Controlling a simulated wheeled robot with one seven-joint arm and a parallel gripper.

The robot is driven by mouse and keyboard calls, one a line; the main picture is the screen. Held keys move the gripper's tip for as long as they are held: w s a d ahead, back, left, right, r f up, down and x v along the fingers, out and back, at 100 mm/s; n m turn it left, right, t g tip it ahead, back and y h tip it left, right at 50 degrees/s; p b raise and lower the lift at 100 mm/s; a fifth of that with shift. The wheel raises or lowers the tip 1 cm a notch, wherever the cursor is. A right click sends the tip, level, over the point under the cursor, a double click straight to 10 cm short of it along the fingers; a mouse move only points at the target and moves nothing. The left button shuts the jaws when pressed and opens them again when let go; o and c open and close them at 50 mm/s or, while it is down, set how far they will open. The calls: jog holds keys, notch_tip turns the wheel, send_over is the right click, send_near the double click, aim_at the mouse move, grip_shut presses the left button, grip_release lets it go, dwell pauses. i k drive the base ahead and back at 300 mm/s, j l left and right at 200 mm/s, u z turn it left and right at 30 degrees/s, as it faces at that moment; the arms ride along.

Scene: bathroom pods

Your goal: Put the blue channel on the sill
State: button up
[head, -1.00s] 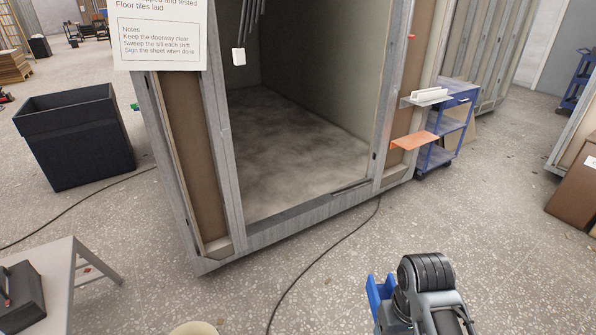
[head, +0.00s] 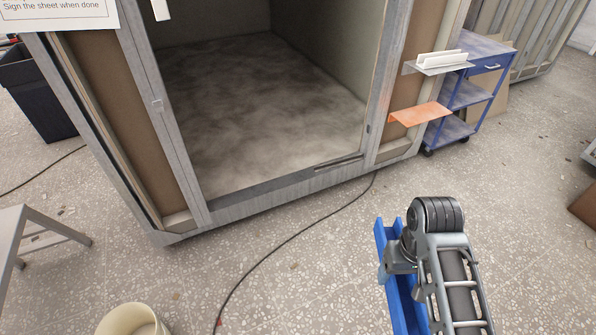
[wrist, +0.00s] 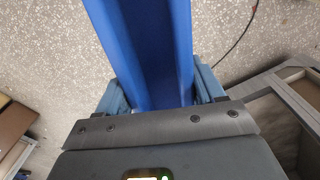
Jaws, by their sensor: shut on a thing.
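The blue channel (head: 399,302) is a long U-shaped piece, held in the air over the speckled floor at the lower right of the head view. My gripper (wrist: 160,88) is shut on it, with one finger on each side. In the wrist view the blue channel (wrist: 145,35) runs from between the fingers past the top edge, its trough facing the camera. The sill (head: 275,190) is the grey metal strip along the bottom of the pod doorway. The channel is apart from it, on the near right side. A dark narrow strip lies at the sill's right end.
An orange shelf (head: 419,114) and a grey shelf bearing a white channel (head: 442,59) jut out right of the doorway. A blue cart (head: 470,95) stands beyond them. A black cable (head: 290,245) crosses the floor. A cream bucket (head: 133,320) stands at lower left.

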aim_at(271, 186)
jog(key=i+u, duration=0.1)
jog(key=i, duration=1)
jog(key=i+j, duration=0.25)
jog(key=i, duration=0.15)
jog(key=i+j+u, duration=0.1)
jog(key=i, duration=0.35)
jog(key=i+j, duration=0.3)
jog(key=i, duration=0.1)
